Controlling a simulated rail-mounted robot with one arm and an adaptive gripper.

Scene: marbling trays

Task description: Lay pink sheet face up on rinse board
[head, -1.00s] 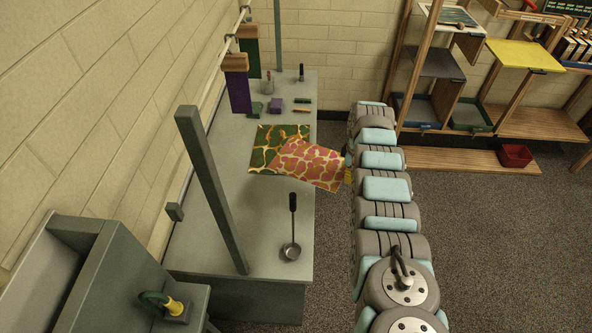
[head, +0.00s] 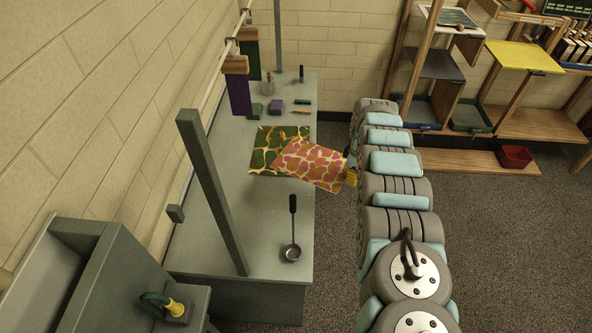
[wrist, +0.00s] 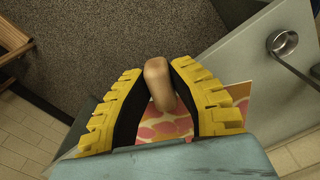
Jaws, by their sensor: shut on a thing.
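The pink sheet (head: 312,165), with a cream-veined pattern facing up, is at the right edge of the grey table and overlaps a green patterned sheet (head: 266,142). My gripper (head: 350,178) is at its right end, beyond the table edge. In the wrist view my yellow-fingered gripper (wrist: 158,90) is shut on a tan rounded piece at the pink sheet's end; the sheet (wrist: 165,126) shows behind the fingers. A grey stand (head: 90,285) with a sloping panel is at the lower left; I cannot tell whether it is the rinse board.
A ladle (head: 291,250) lies on the table (head: 245,215) in front of the sheets. A grey post (head: 210,190) rises at the left. Purple (head: 239,92) and green sheets hang from a rail. A hose with a yellow nozzle (head: 176,308) is at the lower left. Wooden shelves stand at the right.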

